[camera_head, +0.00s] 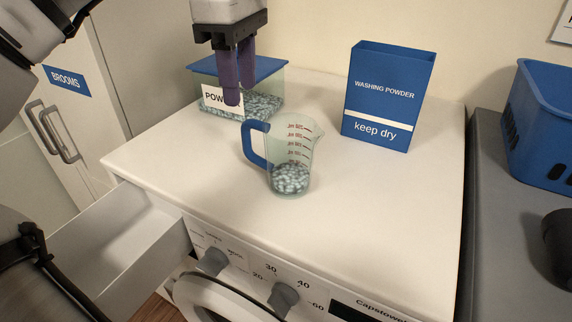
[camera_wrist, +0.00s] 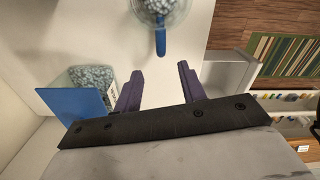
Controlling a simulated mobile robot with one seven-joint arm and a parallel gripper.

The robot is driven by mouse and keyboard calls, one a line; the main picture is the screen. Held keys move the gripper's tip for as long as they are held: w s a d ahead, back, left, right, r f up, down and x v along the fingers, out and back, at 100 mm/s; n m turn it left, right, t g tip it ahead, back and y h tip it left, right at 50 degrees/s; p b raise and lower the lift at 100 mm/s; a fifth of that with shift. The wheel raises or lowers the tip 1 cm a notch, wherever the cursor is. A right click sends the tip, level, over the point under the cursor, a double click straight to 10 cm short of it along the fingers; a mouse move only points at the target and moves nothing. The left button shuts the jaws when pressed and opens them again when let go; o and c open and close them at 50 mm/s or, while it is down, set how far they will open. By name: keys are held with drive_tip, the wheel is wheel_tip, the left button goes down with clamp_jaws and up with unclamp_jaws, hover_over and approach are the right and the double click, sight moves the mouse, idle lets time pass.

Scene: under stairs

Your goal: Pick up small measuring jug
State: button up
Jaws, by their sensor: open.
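The small measuring jug (camera_head: 291,158) stands upright on the white top of the washing machine. It is clear with red markings, has a blue handle (camera_head: 253,144) on its left side, and holds pale pellets at the bottom. In the wrist view the jug (camera_wrist: 165,8) is cut off by the top edge, with its blue handle (camera_wrist: 160,42) pointing down toward my gripper. My gripper (camera_head: 238,98) points down, behind and left of the jug in the head view. Its purple fingers are apart and empty in the wrist view (camera_wrist: 159,80), and do not touch the jug.
A clear powder box (camera_head: 264,104) with a blue lid stands just behind my gripper. A blue washing powder carton (camera_head: 389,97) stands at the back right. An open drawer (camera_head: 125,240) juts out at the front left. A blue basket (camera_head: 545,125) is at the far right.

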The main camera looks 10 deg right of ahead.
hover_over(249, 153)
drive_tip(key=w, duration=0.1)
wheel_tip(249, 153, down, 5)
drive_tip(key=shift+a+f, duration=0.15)
drive_tip(key=shift+s+f+p, duration=0.2)
drive_tip(key=shift+f+p, duration=0.6)
drive_tip(key=shift+f, duration=2)
clamp_jaws()
